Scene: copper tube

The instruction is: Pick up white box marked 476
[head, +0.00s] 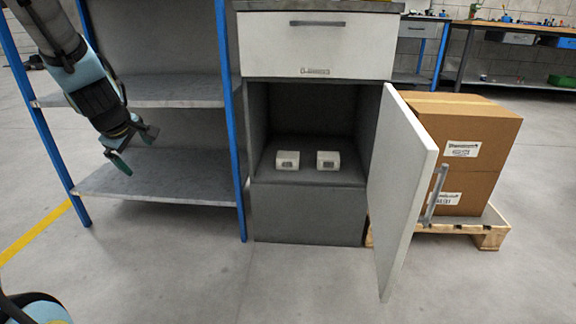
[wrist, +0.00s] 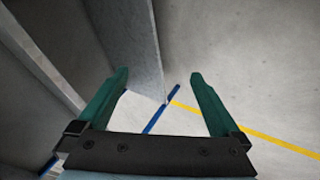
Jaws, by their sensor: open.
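Two small white boxes stand side by side on the floor of an open cabinet (head: 310,217) in the head view. One is the left white box (head: 287,160) and the other is the right white box (head: 328,160). Each has a dark label on its front, too small to read, so I cannot tell which one is marked 476. My gripper (head: 134,150) is at the upper left in front of the blue-framed shelves, well to the left of the boxes. In the wrist view my gripper (wrist: 158,85) has its green fingers apart with nothing between them.
The cabinet door (head: 402,180) stands open toward the front right. A closed drawer (head: 315,45) is above the opening. The grey shelf unit (head: 165,176) with blue posts stands left of the cabinet. Cardboard boxes (head: 470,125) sit on a pallet at right. The floor in front is clear.

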